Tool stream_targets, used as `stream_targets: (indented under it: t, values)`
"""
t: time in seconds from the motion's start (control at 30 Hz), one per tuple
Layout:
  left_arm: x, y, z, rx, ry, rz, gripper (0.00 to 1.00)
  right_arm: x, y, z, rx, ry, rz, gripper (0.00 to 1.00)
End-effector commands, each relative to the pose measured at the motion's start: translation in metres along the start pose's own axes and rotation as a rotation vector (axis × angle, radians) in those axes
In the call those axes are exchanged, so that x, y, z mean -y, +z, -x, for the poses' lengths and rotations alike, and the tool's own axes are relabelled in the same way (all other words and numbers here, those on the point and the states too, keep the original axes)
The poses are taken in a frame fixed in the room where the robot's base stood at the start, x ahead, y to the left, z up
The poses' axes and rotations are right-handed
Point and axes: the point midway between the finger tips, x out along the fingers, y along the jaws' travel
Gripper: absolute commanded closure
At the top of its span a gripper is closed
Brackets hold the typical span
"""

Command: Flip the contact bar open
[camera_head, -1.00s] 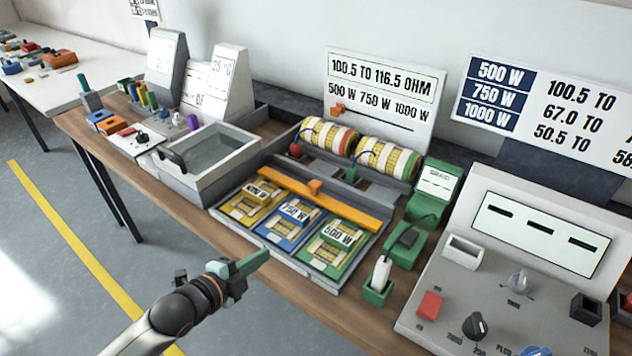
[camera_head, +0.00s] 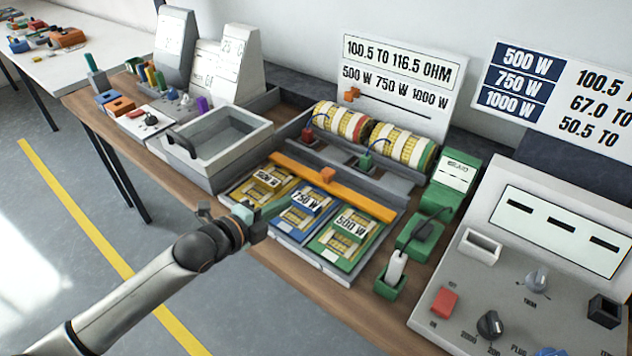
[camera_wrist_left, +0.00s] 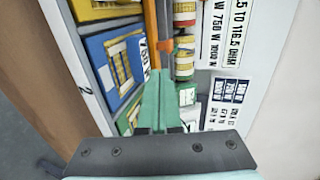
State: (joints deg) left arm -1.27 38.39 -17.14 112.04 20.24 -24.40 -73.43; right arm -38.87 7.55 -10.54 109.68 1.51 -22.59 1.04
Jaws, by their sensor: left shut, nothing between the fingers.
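The contact bar is a long orange bar (camera_head: 362,194) with a raised orange block (camera_head: 327,175) near its middle. It lies across the upper part of three mesh panels, labelled 500 W (camera_head: 350,228), 750 W (camera_head: 305,205) and a third whose label is hard to read. My left gripper (camera_head: 262,213) is shut and empty, over the front edge of the panel tray and apart from the bar. In the left wrist view its teal fingers (camera_wrist_left: 160,76) are together, and part of the orange bar (camera_wrist_left: 151,35) shows beyond them. My right gripper is not in view.
A grey bin (camera_head: 195,172) is left of the tray. A green holder with a white-handled tool (camera_head: 394,275) and a control panel (camera_head: 500,290) are to the right. Open floor lies in front of the table.

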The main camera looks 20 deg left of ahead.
Motion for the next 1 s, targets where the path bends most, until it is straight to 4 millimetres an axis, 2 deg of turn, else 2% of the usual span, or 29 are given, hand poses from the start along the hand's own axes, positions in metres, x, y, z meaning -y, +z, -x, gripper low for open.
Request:
stream_targets:
  t: [0.3,0.6,0.8,1.0]
  values:
    - [0.002,-0.001,-0.061,-0.001,-0.002,0.003,1.00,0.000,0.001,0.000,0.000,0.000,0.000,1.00]
    - [0.008,-0.001,-0.106,-0.001,-0.001,0.002,1.00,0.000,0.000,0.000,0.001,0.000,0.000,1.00]
    - [0.012,-0.001,-0.119,-0.001,0.000,0.000,1.00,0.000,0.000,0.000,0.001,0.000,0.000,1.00]
    - [0.012,-0.001,-0.121,-0.001,0.001,0.000,1.00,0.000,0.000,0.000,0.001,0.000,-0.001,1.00]
